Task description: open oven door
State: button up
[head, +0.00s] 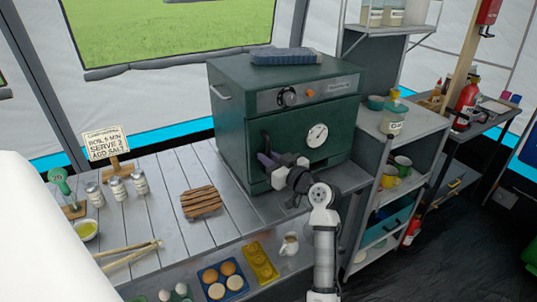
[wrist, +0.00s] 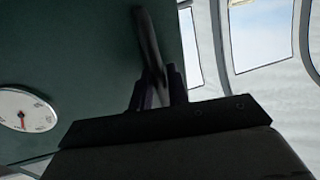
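The oven (head: 230,115) is a dark green box on the slatted table. Its front door (head: 338,143) carries a round white dial (head: 317,135) and looks closed. The dial also shows at the left of the wrist view (wrist: 25,110). A dark upright door handle (head: 266,143) is on the left side of the door; it appears in the wrist view (wrist: 148,40) too. My gripper (head: 272,161) is at this handle. In the wrist view its fingers (wrist: 157,88) are close on both sides of the handle's lower part, apparently gripping it. The oven's inside is hidden.
A blue-grey item (head: 286,56) lies on top of the oven. A wooden slatted trivet (head: 201,202) and several shakers (head: 117,188) are on the table to the left. A grey shelf unit (head: 408,150) with mugs and jars stands close on the right.

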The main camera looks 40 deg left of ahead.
jog(key=shift+a, duration=0.1)
jog(key=shift+c, duration=0.5)
grip_shut()
